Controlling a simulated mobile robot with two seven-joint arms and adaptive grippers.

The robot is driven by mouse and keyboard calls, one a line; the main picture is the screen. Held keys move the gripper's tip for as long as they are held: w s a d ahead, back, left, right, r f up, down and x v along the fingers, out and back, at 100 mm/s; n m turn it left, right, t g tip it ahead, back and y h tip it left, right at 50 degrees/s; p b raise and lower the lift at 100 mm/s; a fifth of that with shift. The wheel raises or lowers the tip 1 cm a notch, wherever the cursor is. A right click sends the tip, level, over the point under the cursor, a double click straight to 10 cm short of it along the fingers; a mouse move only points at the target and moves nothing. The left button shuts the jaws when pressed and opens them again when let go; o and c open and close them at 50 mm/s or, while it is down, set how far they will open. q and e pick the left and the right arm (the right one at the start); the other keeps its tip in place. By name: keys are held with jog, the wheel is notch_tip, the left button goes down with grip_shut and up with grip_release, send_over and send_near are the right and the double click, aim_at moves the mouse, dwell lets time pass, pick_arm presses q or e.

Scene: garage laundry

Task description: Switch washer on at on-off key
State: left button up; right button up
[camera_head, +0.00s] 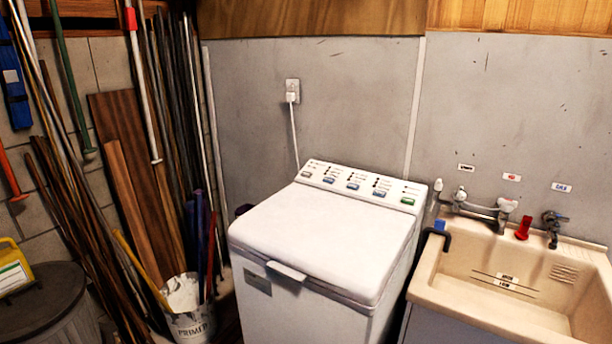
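A white top-loading washer (318,245) stands in the middle of the camera_head view, against the grey wall, with its lid shut. Its control panel (362,186) runs along the back of the top. The panel carries a row of keys, several blue-grey and one green key (407,201) at the right end. The labels beside the keys are too small to read, so I cannot tell which one is the on-off key. Neither of my grippers is in view.
A sink (436,287) with taps (482,207) stands close on the washer's right. A primer bucket (193,327), a lidded bin (42,300) and leaning poles and boards (128,180) crowd the left. A cord runs from a wall outlet (292,86) down behind the washer.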

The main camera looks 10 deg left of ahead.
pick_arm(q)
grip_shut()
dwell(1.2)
